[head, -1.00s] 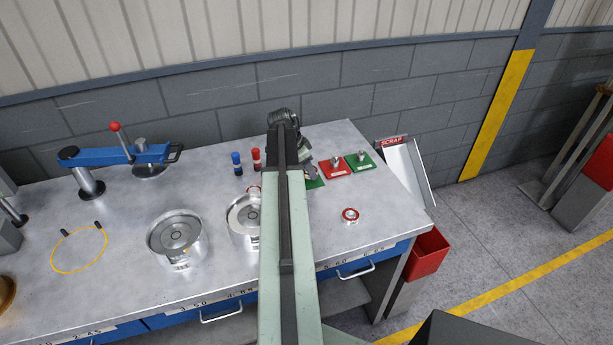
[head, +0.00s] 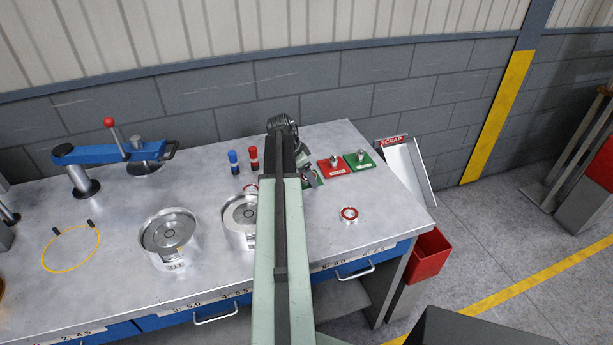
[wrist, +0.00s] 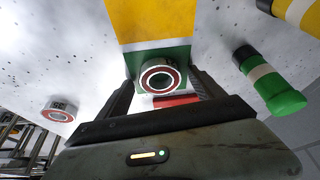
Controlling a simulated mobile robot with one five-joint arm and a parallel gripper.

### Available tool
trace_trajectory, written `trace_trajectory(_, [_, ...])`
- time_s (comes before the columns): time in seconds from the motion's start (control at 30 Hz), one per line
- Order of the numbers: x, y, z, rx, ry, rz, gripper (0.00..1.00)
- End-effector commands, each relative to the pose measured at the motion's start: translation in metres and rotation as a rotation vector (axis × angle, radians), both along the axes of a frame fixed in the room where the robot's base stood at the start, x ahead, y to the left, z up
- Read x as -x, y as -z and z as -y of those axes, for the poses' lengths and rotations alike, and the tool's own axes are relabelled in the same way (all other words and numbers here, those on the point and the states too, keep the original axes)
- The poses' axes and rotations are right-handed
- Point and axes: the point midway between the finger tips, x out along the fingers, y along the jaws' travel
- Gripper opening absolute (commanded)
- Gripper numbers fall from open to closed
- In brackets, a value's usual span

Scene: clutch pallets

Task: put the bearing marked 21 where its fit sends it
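A bearing (wrist: 160,76) with a red ring on its face sits between the tips of my gripper (wrist: 162,82) in the wrist view. Both fingers lie close along its sides and appear shut on it. Its number cannot be read. It shows in front of a green plate (wrist: 181,52); whether it touches the plate is unclear. In the head view my arm hides most of my gripper. Another red-ringed bearing (head: 349,214) stands alone on the bench; a numbered bearing shows in the wrist view (wrist: 58,112). A third red ring (head: 250,188) is partly hidden by my arm.
A red plate (head: 327,168) and a green plate (head: 365,166) carry posts. Blue (head: 234,163) and red (head: 254,160) cylinders stand left of my arm. Two round metal housings (head: 170,256) (head: 236,238), a blue lever press (head: 85,154), a scrap chute (head: 408,168) and a red bin (head: 428,257) surround the workspace.

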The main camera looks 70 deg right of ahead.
Motion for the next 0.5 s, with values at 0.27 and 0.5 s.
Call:
trace_trajectory(0.27, [0.0, -0.003, 0.0, 0.0, 0.0, 0.0, 0.77])
trace_trajectory(0.5, [-0.006, -0.034, -0.007, 0.0, 0.0, 0.0, 0.77])
